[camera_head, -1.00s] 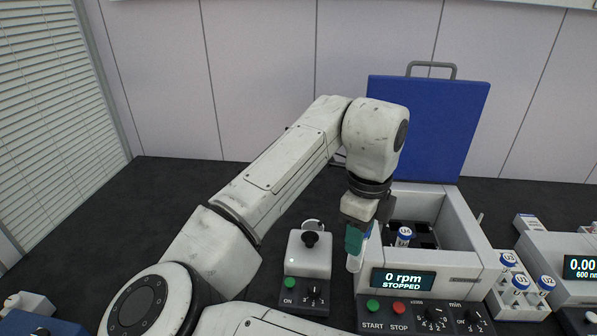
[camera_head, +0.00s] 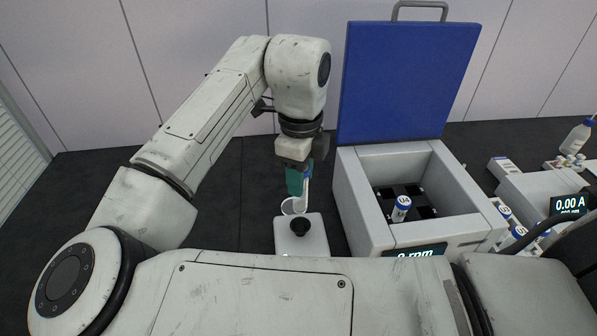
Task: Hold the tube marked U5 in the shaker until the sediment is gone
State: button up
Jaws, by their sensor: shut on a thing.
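My gripper (camera_head: 296,182), with green-blue fingers, is shut on a clear tube (camera_head: 302,199) with a blue cap. The tube is near upright, and its mark cannot be read. Its lower end is just above and behind the black cup (camera_head: 300,227) on the small white shaker (camera_head: 313,241), overlapping a pale ring (camera_head: 288,207) at the shaker's back. I cannot tell whether they touch. Whether the tube holds sediment is too small to tell. My arm hides the shaker's front.
A grey centrifuge (camera_head: 350,205) with its blue lid (camera_head: 405,85) raised stands right of the shaker. A blue-capped tube (camera_head: 401,208) is in its rotor. Several capped tubes and a meter (camera_head: 545,195) are further right. The bench left of the shaker is clear.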

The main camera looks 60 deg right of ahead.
jog(key=shift+f+b, duration=1.95)
jog(key=shift+f, duration=1)
jog(key=shift+f, duration=0.1)
jog(key=shift+r+p, duration=3.4)
jog(key=shift+r, duration=0.65)
